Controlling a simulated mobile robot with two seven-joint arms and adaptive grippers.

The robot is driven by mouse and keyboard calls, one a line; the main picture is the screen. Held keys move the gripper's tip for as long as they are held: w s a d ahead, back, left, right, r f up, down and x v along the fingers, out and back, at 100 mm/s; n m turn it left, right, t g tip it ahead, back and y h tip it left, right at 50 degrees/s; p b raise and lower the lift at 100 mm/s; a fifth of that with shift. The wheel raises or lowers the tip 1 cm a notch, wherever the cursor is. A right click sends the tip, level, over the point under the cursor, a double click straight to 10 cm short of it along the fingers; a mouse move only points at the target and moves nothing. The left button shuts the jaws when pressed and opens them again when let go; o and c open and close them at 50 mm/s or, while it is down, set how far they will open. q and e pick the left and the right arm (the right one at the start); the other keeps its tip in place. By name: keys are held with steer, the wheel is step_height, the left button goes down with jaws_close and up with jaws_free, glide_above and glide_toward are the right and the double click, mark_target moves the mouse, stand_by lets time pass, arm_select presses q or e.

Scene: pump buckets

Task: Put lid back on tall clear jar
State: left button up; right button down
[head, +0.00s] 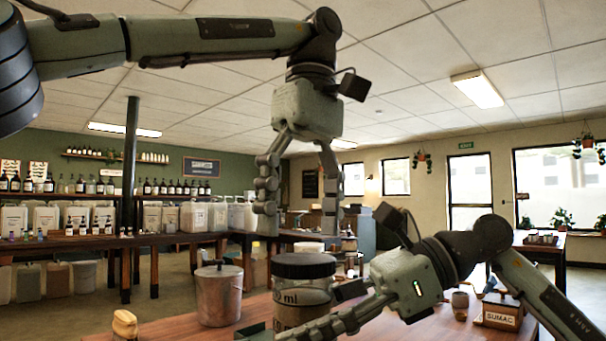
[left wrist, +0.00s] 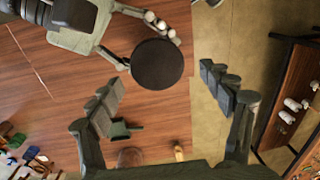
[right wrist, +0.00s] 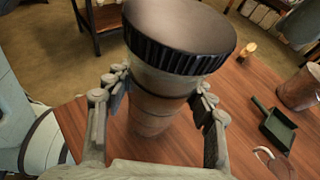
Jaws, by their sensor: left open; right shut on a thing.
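The tall clear jar (head: 302,297) stands upright on the wooden table with brownish contents. Its black ridged lid (head: 303,265) sits on its top, and the lid also shows large in the right wrist view (right wrist: 180,38). From above, in the left wrist view, the lid is a dark disc (left wrist: 157,65). My left gripper (head: 300,230) is open, pointing down, empty and above the lid. My right gripper (right wrist: 158,88) is shut on the jar's body below the lid, one finger on each side. Whether the lid is fully seated is hard to tell.
A metal pot (head: 219,295) stands left of the jar. A small tan object (head: 125,324) is at the table's left edge. A green dustpan-like tool (right wrist: 277,126) lies near the jar. A box labelled SUMAC (head: 500,312) is at the right.

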arm_select(q)
steer(key=n, duration=0.2)
steer(key=r+n, duration=0.1)
steer(key=n, duration=0.5)
steer(key=shift+r, duration=0.15)
steer(key=n, duration=0.5)
steer(key=shift+r, duration=0.4)
steer(key=n, duration=0.2)
steer(key=shift+r+n, duration=0.2)
steer(key=shift+n, duration=0.2)
steer(key=n, duration=0.3)
steer(key=r+n, duration=0.1)
steer(key=n, duration=0.3)
steer(key=shift+r+n+t, duration=0.15)
steer(key=shift+n+t, duration=0.15)
steer(key=n, duration=0.4)
steer(key=shift+r, duration=0.3)
steer(key=n, duration=0.3)
steer(key=shift+s+r+n+h, duration=0.1)
steer(key=shift+r+n+h, duration=0.2)
